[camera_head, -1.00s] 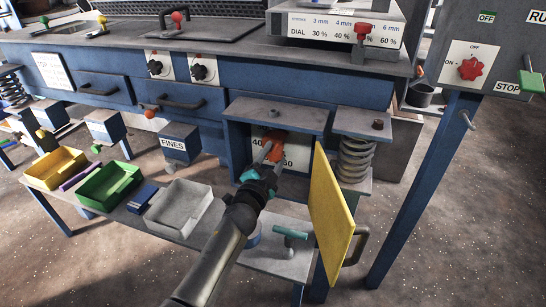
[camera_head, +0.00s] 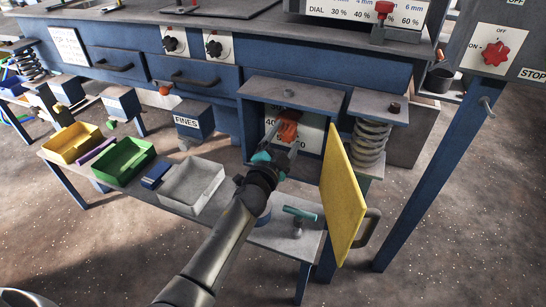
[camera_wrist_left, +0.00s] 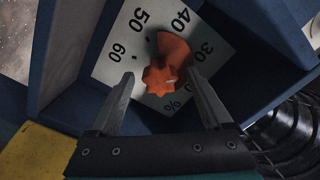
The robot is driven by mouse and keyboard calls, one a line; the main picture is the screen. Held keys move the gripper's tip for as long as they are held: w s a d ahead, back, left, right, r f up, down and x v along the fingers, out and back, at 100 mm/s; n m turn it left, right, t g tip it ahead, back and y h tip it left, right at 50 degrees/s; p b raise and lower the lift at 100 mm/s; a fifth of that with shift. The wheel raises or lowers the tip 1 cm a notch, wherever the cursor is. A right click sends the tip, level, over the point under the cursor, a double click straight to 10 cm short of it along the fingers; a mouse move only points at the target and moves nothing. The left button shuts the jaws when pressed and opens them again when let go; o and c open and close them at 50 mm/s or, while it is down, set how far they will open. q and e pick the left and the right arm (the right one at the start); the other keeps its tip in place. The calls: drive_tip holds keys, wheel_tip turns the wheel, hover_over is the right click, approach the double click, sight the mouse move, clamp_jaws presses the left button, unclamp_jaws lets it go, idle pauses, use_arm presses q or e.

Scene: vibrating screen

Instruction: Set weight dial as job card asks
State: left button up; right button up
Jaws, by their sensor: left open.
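The weight dial is an orange-red knob (camera_head: 288,130) on a white scale plate inside an open blue box. In the left wrist view the knob (camera_wrist_left: 160,78) stands out from the plate (camera_wrist_left: 112,68), marked 30, 40, 50, 60 and %. My left gripper (camera_wrist_left: 161,76) is open, one finger on each side of the knob, with visible gaps. In the head view the left gripper (camera_head: 281,145) reaches into the box.
A yellow door (camera_head: 343,205) stands open right of the box, close to my arm. A coil spring (camera_head: 369,145) is beside it. A teal-handled part (camera_head: 300,213) sits on the shelf below. Yellow, green and grey trays (camera_head: 192,185) stand left.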

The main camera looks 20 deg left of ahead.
use_arm(q)
drive_tip(key=s+p, duration=0.3)
drive_tip(key=s, duration=1.1)
drive_tip(key=shift+s+a+p, duration=0.2)
drive_tip(key=shift+a+p, duration=0.05)
drive_tip(key=shift+p, duration=0.05)
use_arm(e)
wheel_tip(320, 180, down, 8)
drive_tip(key=s+g, duration=0.1)
drive_tip(key=g, duration=0.1)
drive_tip(key=shift+d+r, duration=0.25)
drive_tip(key=shift+d, duration=0.2)
